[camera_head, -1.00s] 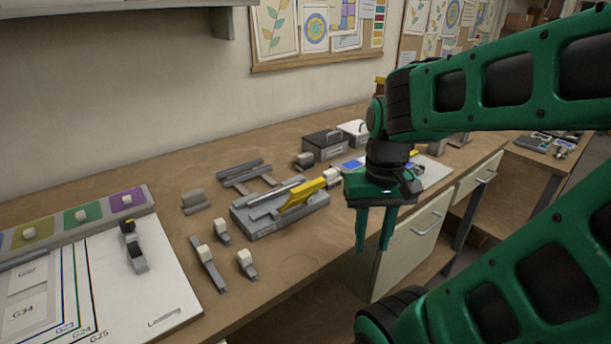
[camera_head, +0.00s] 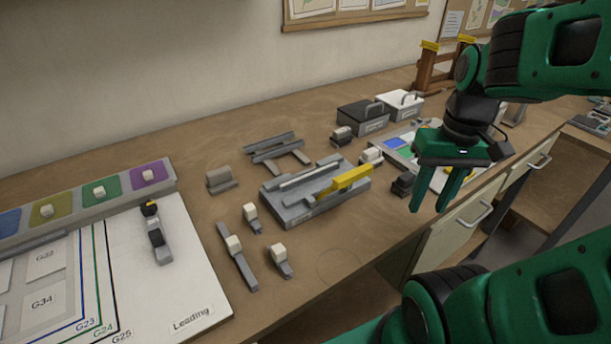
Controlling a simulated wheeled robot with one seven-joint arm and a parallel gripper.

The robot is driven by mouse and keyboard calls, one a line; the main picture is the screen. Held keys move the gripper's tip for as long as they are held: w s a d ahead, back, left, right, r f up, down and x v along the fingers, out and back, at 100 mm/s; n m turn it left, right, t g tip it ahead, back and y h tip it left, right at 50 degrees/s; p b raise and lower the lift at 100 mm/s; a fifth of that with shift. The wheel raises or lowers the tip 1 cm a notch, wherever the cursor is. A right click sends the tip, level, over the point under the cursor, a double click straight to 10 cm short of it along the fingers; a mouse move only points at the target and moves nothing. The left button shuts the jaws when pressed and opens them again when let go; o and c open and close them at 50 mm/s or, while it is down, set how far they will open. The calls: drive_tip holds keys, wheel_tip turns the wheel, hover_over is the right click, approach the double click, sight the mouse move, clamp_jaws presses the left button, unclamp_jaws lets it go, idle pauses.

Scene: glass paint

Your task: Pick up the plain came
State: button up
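Long grey strips (camera_head: 275,148) that look like came lie on a low rack behind the grey fixture. Another pale strip (camera_head: 310,176) lies along the top of the grey fixture (camera_head: 318,204), beside its yellow lever (camera_head: 343,184). I cannot tell for sure which strip is the plain came. My gripper (camera_head: 429,203) hangs fingers down over the right part of the bench, right of the fixture and apart from the strips. Its two green fingers are spread with nothing visible between them.
Tools with white knobs (camera_head: 236,255) stand in front of the fixture. At left are a white layout board (camera_head: 165,305) and a tray with coloured squares (camera_head: 85,207). A black-lidded box (camera_head: 362,117) and a white-lidded box (camera_head: 401,104) stand behind. Bare wood lies behind the tray.

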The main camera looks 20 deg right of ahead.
drive_tip(key=w+a+r+n+y, duration=0.1)
drive_tip(key=w+a+r+n, duration=0.2)
drive_tip(key=w+n, duration=0.45)
drive_tip(key=w+a+r+n+y, duration=0.1)
drive_tip(key=w+a+r+n, duration=0.15)
drive_tip(key=w+n, duration=0.45)
drive_tip(key=n+g+y, duration=0.1)
drive_tip(key=n+y, duration=0.1)
drive_tip(key=n, duration=0.8)
approach(311, 172)
drive_tip(key=shift+x, duration=3.9)
clamp_jaws()
